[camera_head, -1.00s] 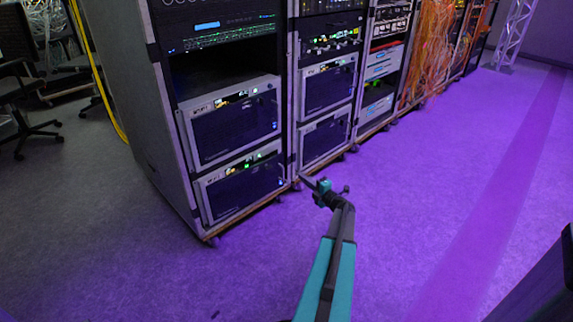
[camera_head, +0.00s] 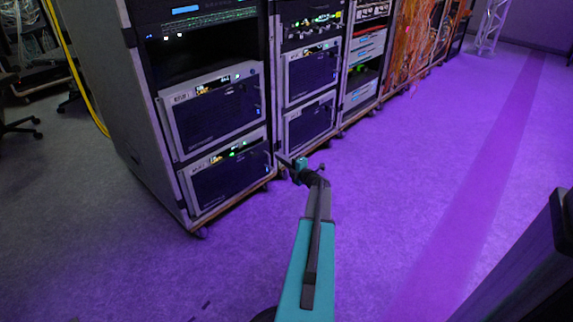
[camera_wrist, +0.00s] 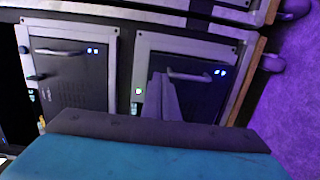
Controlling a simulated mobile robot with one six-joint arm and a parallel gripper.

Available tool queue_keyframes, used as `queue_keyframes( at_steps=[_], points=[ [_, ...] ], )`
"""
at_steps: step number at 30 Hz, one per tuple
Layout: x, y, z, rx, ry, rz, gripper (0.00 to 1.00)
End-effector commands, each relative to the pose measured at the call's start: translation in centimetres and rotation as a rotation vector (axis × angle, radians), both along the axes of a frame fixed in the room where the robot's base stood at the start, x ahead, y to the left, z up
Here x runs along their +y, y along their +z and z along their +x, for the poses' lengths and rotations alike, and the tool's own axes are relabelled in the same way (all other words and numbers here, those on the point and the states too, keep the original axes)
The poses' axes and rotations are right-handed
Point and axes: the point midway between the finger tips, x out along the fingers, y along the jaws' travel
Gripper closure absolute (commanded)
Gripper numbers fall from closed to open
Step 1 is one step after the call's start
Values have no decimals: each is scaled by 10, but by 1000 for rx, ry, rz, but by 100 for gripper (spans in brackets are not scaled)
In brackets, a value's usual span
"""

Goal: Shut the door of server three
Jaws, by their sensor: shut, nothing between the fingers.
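Four-sided server units with dark doors and pale frames sit in the racks: an upper unit (camera_head: 213,107) and a lower unit (camera_head: 228,172) in the near left rack, and an upper (camera_head: 312,71) and a lower one (camera_head: 310,123) in the middle rack. I cannot read which is server three. No door clearly stands out from its frame. My gripper (camera_head: 284,161) is shut and empty, low by the edge between these racks. In the wrist view, my fingers (camera_wrist: 163,100) overlap a unit's dark door (camera_wrist: 205,94) beside its handle (camera_wrist: 190,76); contact cannot be told. Another handled door (camera_wrist: 70,75) is left.
A rack with orange cables (camera_head: 408,45) stands farther right. A yellow cable (camera_head: 75,70) hangs left of the near rack. A dark slab-like object (camera_head: 525,260) fills the lower right corner. Purple-lit floor (camera_head: 420,150) is open before the racks.

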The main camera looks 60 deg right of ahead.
Motion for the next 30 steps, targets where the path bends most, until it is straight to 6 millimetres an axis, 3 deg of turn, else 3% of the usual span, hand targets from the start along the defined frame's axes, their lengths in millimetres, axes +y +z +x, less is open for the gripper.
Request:
queue_keyframes(
  at_steps=[15,30],
  points=[
    [-19,-2,67,0,-1,-1,100],
    [-20,1,75,0,-1,0,100]
  ],
)
